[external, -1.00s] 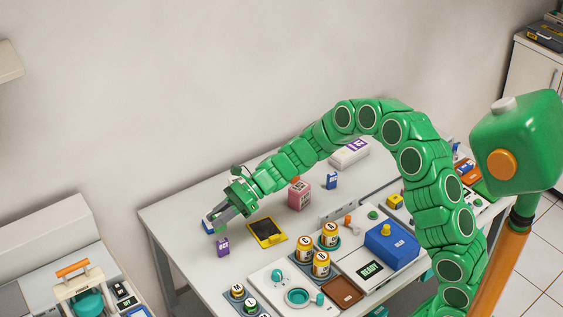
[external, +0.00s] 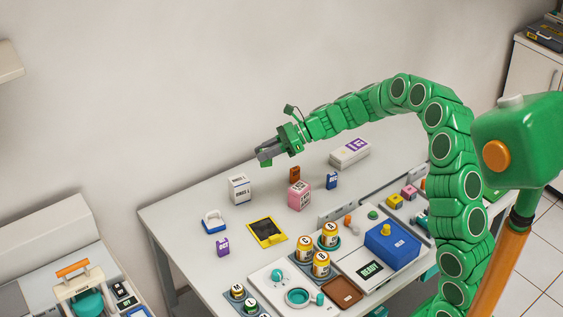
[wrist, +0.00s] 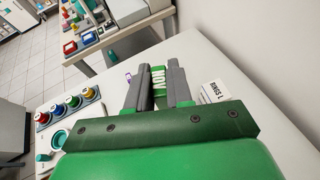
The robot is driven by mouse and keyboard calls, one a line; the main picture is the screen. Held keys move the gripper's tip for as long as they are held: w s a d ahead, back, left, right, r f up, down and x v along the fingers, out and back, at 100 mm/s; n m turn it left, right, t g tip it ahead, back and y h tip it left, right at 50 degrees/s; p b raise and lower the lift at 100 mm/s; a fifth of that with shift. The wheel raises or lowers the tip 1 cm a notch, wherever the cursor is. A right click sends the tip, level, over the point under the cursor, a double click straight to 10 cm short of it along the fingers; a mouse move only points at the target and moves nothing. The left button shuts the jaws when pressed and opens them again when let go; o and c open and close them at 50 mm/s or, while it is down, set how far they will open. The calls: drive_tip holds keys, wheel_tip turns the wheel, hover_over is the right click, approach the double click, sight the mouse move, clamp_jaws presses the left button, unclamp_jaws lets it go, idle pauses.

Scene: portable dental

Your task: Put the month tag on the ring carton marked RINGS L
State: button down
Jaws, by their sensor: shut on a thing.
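The white ring carton (external: 238,188) stands upright at the table's far left; its dark lettering reads upside down in the external view. It also shows right of my fingers in the wrist view (wrist: 212,93), reading RINGS L. My gripper (external: 265,157) is raised above the table, to the right of the carton and apart from it. In the wrist view my gripper (wrist: 160,70) is shut on the month tag (wrist: 158,77), a green piece with white letters that look like NOV.
A blue-and-white holder (external: 214,222) and a purple tag (external: 223,247) stand in front of the carton. Bare table surrounds the carton.

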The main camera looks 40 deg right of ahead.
drive_tip(key=w+f, duration=0.2)
drive_tip(key=w, duration=0.2)
drive_tip(key=w+a+f, duration=0.1)
drive_tip(key=w+f, duration=0.2)
drive_tip(key=w, duration=0.1)
drive_tip(key=w+f, duration=0.3)
drive_tip(key=w, duration=0.1)
drive_tip(key=shift+a+f, duration=0.2)
drive_tip(key=shift+a, duration=0.2)
drive_tip(key=shift+w+a+f, duration=0.1)
drive_tip(key=shift+w+f, duration=0.35)
drive_tip(key=shift+f, duration=1.65)
drive_tip(key=shift+f, duration=0.1)
drive_tip(key=c, duration=1)
unclamp_jaws()
